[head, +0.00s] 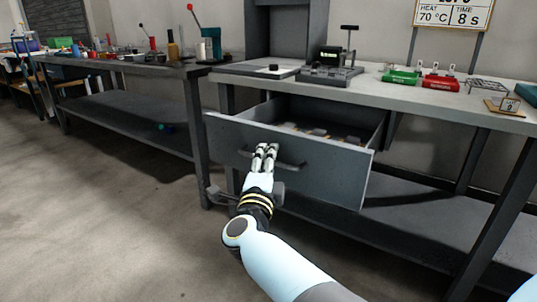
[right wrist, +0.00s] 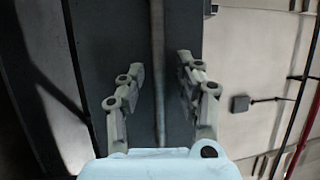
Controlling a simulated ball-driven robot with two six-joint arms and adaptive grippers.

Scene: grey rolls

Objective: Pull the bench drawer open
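The bench drawer (head: 325,182) is grey and stands pulled out from under the right bench (head: 440,108), with its inside showing. A dark bar handle (head: 291,164) runs across its front panel. My right gripper (head: 265,150) is at the handle, near its middle. In the right wrist view, its two fingers (right wrist: 160,75) are apart, one on each side of the handle bar (right wrist: 158,120), with gaps showing on both sides. Whether the fingertips reach past the bar is hard to tell. My left gripper is not in view.
Several small items (head: 318,132) lie in the drawer. The bench top carries a dark device (head: 332,74), a green block (head: 400,77) and a red block (head: 440,83). Another bench (head: 125,67) with tools stands at left. The floor (head: 110,220) at front left is clear.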

